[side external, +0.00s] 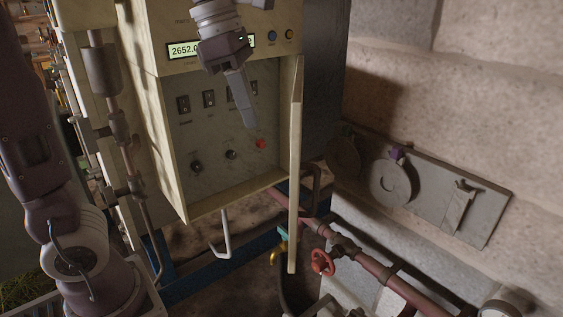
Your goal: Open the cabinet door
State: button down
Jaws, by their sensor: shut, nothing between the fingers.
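The cream cabinet (175,150) faces the camera with its front open. Its door (295,165) stands swung out at the right side, seen almost edge-on, so its faces are mostly hidden. Inside, a grey panel (215,135) shows switches, knobs and a red button (261,144). My gripper (245,118) hangs in front of the upper part of the opening, left of the door, with its fingers together and empty. The picture does not clearly show a gap between gripper and panel, but it appears apart from the door.
A lit display (184,50) and two round buttons sit above the opening. A pale hooked bar (224,238) hangs below the cabinet. A red pipe with a valve wheel (322,262) runs at lower right. A stone wall (450,90) with a mounted plate (478,203) stands at right.

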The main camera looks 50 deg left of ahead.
jog(key=w+d+x, duration=0.1)
jog(key=w+x, duration=0.1)
jog(key=x, duration=0.9)
jog(key=shift+w, duration=0.1)
